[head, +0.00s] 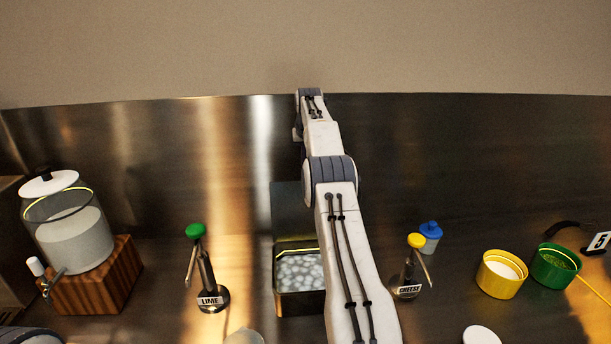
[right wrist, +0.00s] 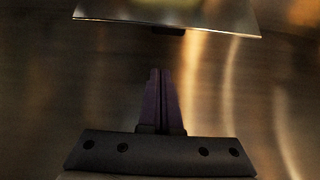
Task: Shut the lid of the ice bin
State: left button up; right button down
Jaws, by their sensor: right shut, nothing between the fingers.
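The ice bin (head: 299,303) stands on the counter at the middle of the head view, with pale ice showing inside. Its dark lid (head: 287,208) stands raised at the back, so the bin is open. My right arm crosses in front of the right side of bin and lid and reaches up past them. My right gripper (right wrist: 160,72) shows in the right wrist view, shut and empty. Just beyond its tips is a bright panel edge with a dark tab, apparently the lid, with a gap between. The right gripper is hidden in the head view. My left gripper is out of view.
A lime dispenser (head: 208,285) stands left of the bin, and a cheese dispenser (head: 408,280) right of my arm. A drink jar (head: 68,240) sits on a wooden block at left. Yellow (head: 502,275) and green (head: 556,266) tubs stand at right. A steel wall rises behind.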

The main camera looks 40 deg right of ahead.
jog(key=shift+s+a+f+p, duration=0.15)
jog(key=shift+f+p, duration=0.3)
jog(key=shift+f, duration=0.45)
jog(key=shift+s+a+f+p, duration=0.15)
jog(key=shift+f+p, duration=0.25)
jog(key=shift+f, duration=0.45)
jog(key=shift+s+a+f+p, duration=0.15)
jog(key=shift+f+p, duration=0.3)
jog(key=shift+f, duration=0.45)
jog(key=shift+d, duration=0.1)
